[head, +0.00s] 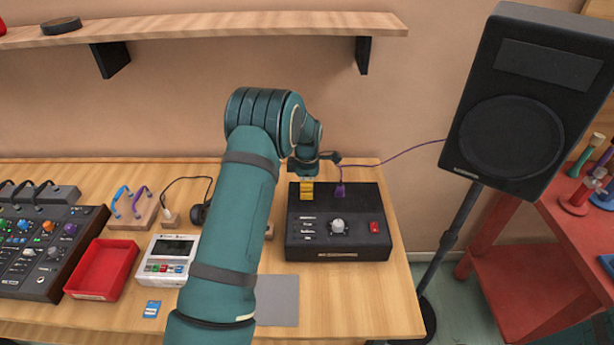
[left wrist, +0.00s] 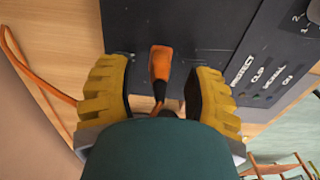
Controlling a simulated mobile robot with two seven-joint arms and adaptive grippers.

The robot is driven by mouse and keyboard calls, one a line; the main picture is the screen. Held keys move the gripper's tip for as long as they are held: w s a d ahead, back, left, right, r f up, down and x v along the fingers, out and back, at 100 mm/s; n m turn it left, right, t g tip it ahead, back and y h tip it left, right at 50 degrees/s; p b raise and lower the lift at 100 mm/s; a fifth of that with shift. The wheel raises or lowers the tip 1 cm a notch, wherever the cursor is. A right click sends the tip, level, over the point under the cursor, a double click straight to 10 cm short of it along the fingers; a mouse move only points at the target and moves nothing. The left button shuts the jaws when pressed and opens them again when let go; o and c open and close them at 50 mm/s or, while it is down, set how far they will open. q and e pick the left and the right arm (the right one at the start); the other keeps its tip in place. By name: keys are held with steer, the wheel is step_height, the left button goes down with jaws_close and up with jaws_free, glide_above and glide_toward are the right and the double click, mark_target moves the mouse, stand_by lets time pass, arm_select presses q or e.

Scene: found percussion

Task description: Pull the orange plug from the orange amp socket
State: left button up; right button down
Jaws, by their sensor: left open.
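The black amp box (head: 337,240) stands on the wooden bench; its dark top also shows in the left wrist view (left wrist: 210,25). The orange plug (left wrist: 160,62) sits against the amp's top surface in the left wrist view. Its socket is hidden under it. My left gripper (head: 307,189) is at the amp's rear left edge. In the left wrist view its yellow ribbed fingers (left wrist: 161,80) are open, one on each side of the plug, with gaps on both sides. The orange plug is not visible in the head view. My right gripper is not in view.
A purple plug (head: 340,190) stands right of my left gripper, its cable running to the black speaker (head: 510,110). An orange cable (left wrist: 35,70) loops at left in the wrist view. A wooden shelf (head: 220,24) hangs above. A red tray (head: 101,270) and white device (head: 168,260) stand left.

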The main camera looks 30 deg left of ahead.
arm_select(q)
steer(key=shift+f, duration=0.85)
jaws_close()
steer(key=shift+r, duration=0.2)
steer(key=shift+r+p, duration=0.4)
steer(key=shift+r, duration=0.1)
steer(key=shift+r, duration=0.25)
steer(key=shift+r+p, duration=0.2)
steer(key=shift+p, duration=0.1)
